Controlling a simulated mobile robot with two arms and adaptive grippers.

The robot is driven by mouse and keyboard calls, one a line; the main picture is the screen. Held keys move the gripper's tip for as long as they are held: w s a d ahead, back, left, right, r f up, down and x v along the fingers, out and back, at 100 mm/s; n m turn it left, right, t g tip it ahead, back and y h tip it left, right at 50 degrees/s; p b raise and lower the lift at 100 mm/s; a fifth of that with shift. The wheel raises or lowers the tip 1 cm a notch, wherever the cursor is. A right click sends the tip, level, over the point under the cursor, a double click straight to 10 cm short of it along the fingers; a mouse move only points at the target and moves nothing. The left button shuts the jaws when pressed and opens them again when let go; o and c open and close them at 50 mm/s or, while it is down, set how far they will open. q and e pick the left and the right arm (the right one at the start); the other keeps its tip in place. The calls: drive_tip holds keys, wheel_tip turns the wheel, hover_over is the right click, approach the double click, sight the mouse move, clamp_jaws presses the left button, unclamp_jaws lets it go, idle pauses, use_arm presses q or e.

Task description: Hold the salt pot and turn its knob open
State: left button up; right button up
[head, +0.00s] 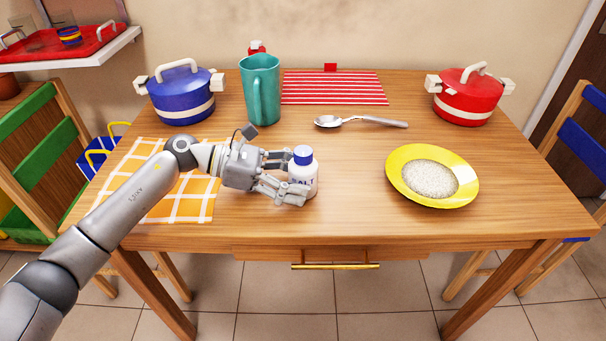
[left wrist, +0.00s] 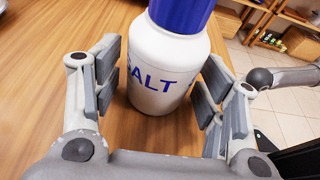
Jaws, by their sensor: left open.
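The salt pot (head: 305,174) is a white bottle with a blue knob (head: 303,155) on top. It stands upright on the wooden table, left of the yellow plate. My left gripper (head: 291,178) is open, with its fingers on either side of the pot. In the left wrist view the pot (left wrist: 163,68) stands between the two fingers (left wrist: 160,90), its "SALT" lettering toward the camera. A gap shows on each side, so the fingers look apart from it. The blue knob (left wrist: 182,12) is cut off by the top edge there. My right gripper is not in view.
A yellow plate (head: 403,182) with white grains is at right. A spoon (head: 365,122), teal mug (head: 261,90), blue pot (head: 181,102) and red pot (head: 467,99) stand farther back. An orange checked cloth (head: 196,207) lies under my left arm. The table's front middle is clear.

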use_arm(q)
drive_tip(key=shift+d, duration=0.2)
drive_tip(key=shift+c, duration=0.3)
drive_tip(key=c, duration=0.8)
drive_tip(key=shift+c, duration=0.2)
